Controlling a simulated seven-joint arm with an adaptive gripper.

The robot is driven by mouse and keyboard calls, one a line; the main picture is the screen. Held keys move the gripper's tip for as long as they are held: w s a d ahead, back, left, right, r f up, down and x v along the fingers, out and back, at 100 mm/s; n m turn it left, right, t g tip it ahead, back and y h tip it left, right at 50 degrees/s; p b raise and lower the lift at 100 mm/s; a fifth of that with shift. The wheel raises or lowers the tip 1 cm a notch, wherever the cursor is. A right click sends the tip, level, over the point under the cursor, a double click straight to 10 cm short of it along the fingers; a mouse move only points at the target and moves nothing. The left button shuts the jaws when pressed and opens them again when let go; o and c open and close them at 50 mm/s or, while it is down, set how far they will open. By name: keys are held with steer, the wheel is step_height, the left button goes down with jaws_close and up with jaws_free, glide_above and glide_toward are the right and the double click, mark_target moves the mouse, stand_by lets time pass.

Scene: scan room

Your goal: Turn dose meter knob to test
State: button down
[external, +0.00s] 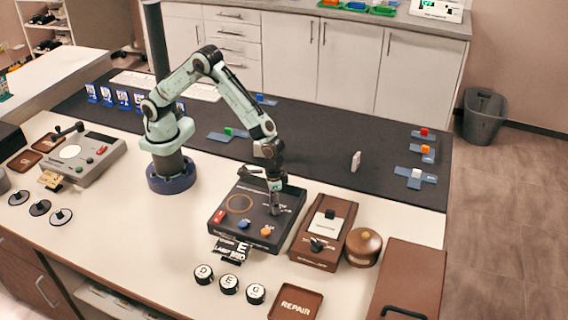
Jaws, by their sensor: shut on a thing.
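The dark box (232,222) on the white counter has an orange ring, a red switch (219,216), a blue button (243,224) and an orange button (266,231). I take it for the dose meter, but its lettering is too small to read. My gripper (276,209) points down at the right part of its top face. It is shut on what seems to be the knob there. The fingers hide the knob, so its setting cannot be told.
To the right stand a brown box (336,216) with a black knob, a round brown pot (362,246) and a brown case (417,280). In front are lettered black discs (229,284) and a REPAIR tray (296,302). A grey device (88,159) stands left.

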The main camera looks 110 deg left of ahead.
steer(key=m, duration=0.4)
steer(key=shift+m, duration=0.4)
steer(key=m, duration=0.9)
steer(key=shift+m, duration=1.9)
steer(key=c, duration=0.7)
jaws_free()
